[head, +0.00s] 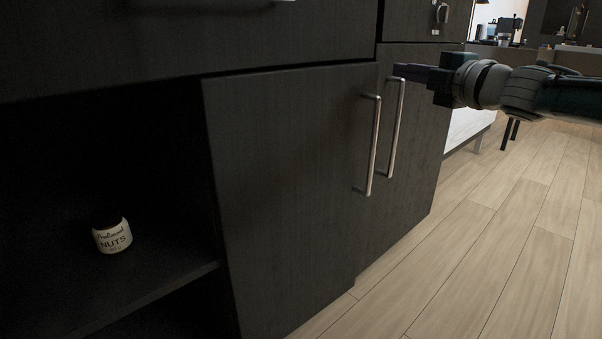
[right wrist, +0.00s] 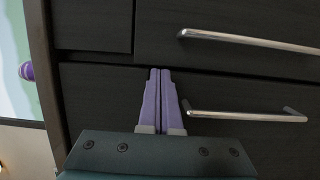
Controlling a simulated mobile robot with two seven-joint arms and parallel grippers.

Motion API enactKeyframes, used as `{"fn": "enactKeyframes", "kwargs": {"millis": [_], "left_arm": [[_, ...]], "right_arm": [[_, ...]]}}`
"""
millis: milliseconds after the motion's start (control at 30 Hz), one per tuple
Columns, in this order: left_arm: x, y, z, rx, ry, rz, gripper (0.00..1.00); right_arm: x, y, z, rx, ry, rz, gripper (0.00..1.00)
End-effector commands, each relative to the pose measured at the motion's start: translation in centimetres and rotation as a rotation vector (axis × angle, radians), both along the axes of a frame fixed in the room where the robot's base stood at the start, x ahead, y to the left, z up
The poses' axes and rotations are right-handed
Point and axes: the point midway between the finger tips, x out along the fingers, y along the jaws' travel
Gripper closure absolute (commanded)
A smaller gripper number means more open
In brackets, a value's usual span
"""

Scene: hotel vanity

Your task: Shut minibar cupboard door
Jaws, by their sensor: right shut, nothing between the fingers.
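The minibar cupboard has a dark left door (head: 285,190) with a vertical metal handle (head: 370,145) near its right edge. Its right edge seems to stand slightly out from the dark right door (head: 415,150), which has its own handle (head: 395,125). I cannot tell exactly how far the left door is open. My right gripper (head: 402,71) is by the top of the right door's handle. Its purple fingers are shut and empty. In the right wrist view the fingertips (right wrist: 160,73) point at the dark fronts, beside one bar handle (right wrist: 245,115). My left gripper is out of view.
An open dark compartment left of the doors has a shelf (head: 160,282) holding a nuts jar (head: 112,236). A drawer front (head: 180,40) runs above. The wooden floor (head: 500,230) at the right is clear. A bed or bench (head: 468,128) stands behind.

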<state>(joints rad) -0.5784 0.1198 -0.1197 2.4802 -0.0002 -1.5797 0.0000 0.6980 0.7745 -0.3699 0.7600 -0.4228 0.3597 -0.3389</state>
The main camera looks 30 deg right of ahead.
Motion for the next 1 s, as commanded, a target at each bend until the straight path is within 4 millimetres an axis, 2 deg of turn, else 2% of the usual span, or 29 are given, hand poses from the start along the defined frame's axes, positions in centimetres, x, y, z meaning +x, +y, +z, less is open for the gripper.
{"fn": "enactKeyframes", "kwargs": {"millis": [1000], "left_arm": [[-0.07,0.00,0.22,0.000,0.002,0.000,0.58]], "right_arm": [[-0.54,-0.51,0.09,-0.001,0.001,-0.005,1.00]]}}
